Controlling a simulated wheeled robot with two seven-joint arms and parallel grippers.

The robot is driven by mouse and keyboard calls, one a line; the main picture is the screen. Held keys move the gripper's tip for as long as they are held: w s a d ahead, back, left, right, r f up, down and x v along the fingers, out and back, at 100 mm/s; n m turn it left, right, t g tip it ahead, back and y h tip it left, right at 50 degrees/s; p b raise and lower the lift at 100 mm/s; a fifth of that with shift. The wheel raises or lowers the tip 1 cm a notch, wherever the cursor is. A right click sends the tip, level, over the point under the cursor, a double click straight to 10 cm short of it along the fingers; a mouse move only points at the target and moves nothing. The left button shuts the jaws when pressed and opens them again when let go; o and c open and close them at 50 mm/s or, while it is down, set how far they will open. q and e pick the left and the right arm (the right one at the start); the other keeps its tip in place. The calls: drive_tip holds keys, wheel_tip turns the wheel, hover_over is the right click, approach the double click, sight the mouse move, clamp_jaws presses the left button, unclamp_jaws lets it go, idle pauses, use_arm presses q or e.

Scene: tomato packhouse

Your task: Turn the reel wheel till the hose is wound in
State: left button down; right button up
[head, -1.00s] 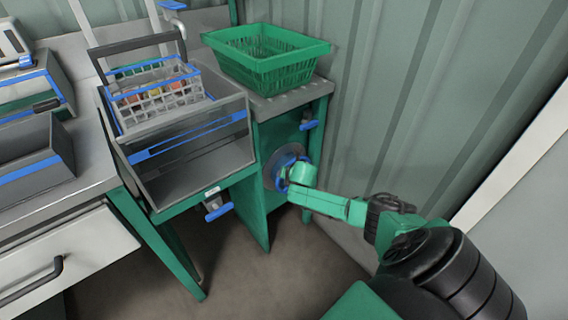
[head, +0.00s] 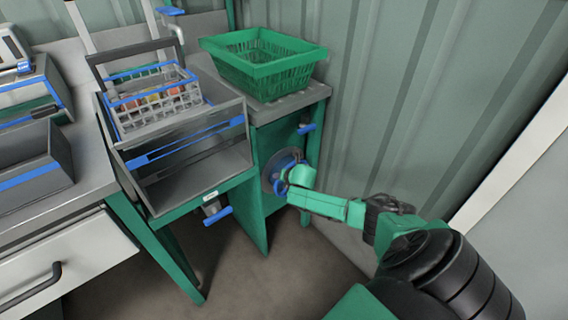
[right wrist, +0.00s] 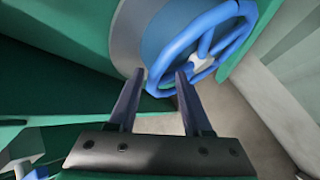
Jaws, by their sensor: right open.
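The reel wheel (right wrist: 222,27) is a blue ring with spokes and a pale hub, set in front of a grey round reel (right wrist: 128,35) on the green cabinet side. In the head view the reel wheel (head: 280,180) is partly covered by my right gripper (head: 287,186). In the right wrist view my right gripper (right wrist: 160,82) is open, its two fingers apart and pointing at the lower part of the wheel's rim. I cannot tell whether a finger touches the rim. The hose is not distinguishable. My left gripper is not in view.
A green crate (head: 262,78) stands on the grey top above the reel. Blue-handled valves (head: 306,128) (head: 217,215) stick out nearby. A grey bin (head: 185,180) and a wire basket (head: 125,120) sit left. The corrugated wall (head: 400,110) is close on the right.

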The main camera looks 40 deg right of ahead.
drive_tip(key=p+v, duration=0.6)
drive_tip(key=v, duration=0.8)
drive_tip(key=shift+s, duration=0.2)
drive_tip(key=shift+r, duration=0.1)
